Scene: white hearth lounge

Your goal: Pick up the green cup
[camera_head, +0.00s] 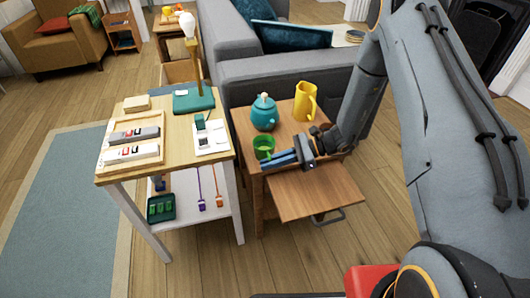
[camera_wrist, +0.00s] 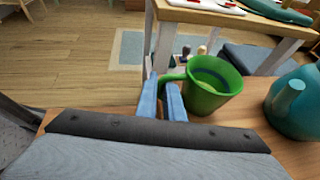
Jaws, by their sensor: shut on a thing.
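The green cup (camera_head: 263,146) stands upright at the front left of the small wooden side table (camera_head: 240,122). My gripper (camera_head: 272,157) reaches in from the right, low over the table. In the wrist view the green cup (camera_wrist: 212,88) is just right of the fingers, with its handle toward them. The blue fingers of my gripper (camera_wrist: 162,95) are close together and shut on the handle of the green cup. The exact contact is partly hidden behind the fingers. The cup looks level and at table height; I cannot tell whether it touches the tabletop.
A teal teapot (camera_head: 264,113) stands behind the cup and a yellow pitcher (camera_head: 305,101) behind it to the right. A taller table (camera_head: 180,160) with boxes stands close on the left. A grey sofa (camera_head: 285,80) is behind.

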